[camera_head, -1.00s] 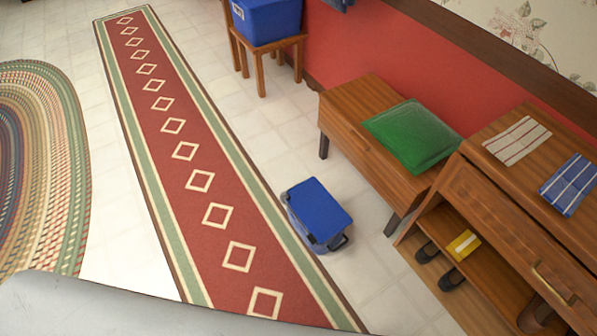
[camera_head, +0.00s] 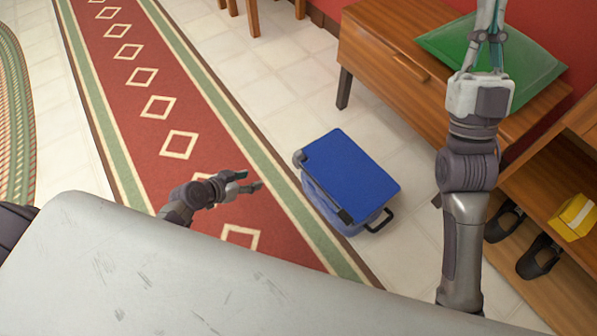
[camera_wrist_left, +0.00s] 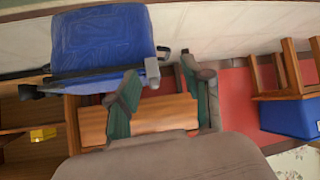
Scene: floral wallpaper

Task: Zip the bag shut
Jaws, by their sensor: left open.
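The blue bag (camera_head: 350,175) stands on the tiled floor right of the red runner. Its flat blue top faces up, and a dark strip runs along its edge. In the left wrist view the bag (camera_wrist_left: 103,38) shows at upper left, with a small grey block (camera_wrist_left: 152,72) at the strip's end; I cannot tell how far the zip is closed. My left gripper (camera_head: 248,182) is open and empty, left of the bag and apart from it; its fingers show in the left wrist view (camera_wrist_left: 162,105). My right gripper (camera_head: 486,35) is raised before the green cushion, cut by the top edge; its opening is unclear.
A wooden bench (camera_head: 385,65) with a green cushion (camera_head: 530,62) stands behind the bag. A shoe rack (camera_head: 545,185) with dark shoes and a yellow box (camera_head: 574,216) is at right. A blue bin (camera_wrist_left: 290,118) shows in the left wrist view.

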